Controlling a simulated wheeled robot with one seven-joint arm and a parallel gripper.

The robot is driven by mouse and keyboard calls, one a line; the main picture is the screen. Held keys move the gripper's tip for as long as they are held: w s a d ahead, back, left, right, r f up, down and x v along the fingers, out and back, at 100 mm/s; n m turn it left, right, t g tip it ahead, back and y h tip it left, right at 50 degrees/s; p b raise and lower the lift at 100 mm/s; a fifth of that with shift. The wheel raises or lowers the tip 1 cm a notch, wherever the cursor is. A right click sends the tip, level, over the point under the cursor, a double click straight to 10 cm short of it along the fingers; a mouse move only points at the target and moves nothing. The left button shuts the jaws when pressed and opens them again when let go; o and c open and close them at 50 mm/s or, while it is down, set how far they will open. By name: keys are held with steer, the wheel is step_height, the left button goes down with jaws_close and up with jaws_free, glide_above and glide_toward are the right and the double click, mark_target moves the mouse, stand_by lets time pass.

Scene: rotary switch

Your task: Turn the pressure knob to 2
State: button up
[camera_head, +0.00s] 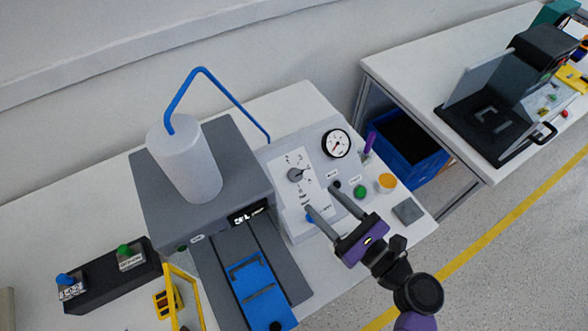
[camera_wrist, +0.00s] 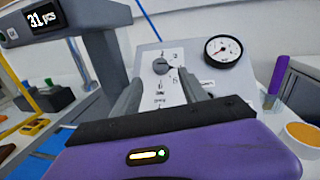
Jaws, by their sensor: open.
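The pressure knob (camera_head: 295,175) is a small grey dial on a white panel with printed marks around it. In the wrist view the knob (camera_wrist: 160,66) shows between and beyond my two fingertips, with a gap to them. I cannot tell for sure which number it points at. My gripper (camera_head: 320,198) is open and empty, in front of the panel, a little below and right of the knob in the head view. The wrist view shows both grey fingers (camera_wrist: 161,78) spread apart, pointing toward the panel. A round pressure gauge (camera_head: 335,144) sits right of the knob.
A grey press with a white cylinder (camera_head: 186,160) and blue tube (camera_head: 222,92) stands left of the panel. Green button (camera_head: 360,191), orange bowl (camera_head: 387,182) and grey square (camera_head: 408,210) lie to the right. A blue bin (camera_head: 405,150) stands between the tables.

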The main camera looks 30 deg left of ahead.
mark_target(298, 177)
steer(key=p+x, duration=0.1)
steer(key=x, duration=0.6)
steer(key=shift+w+a, duration=0.1)
steer(key=shift+a, duration=0.1)
steer(key=shift+c, duration=0.4)
jaws_close()
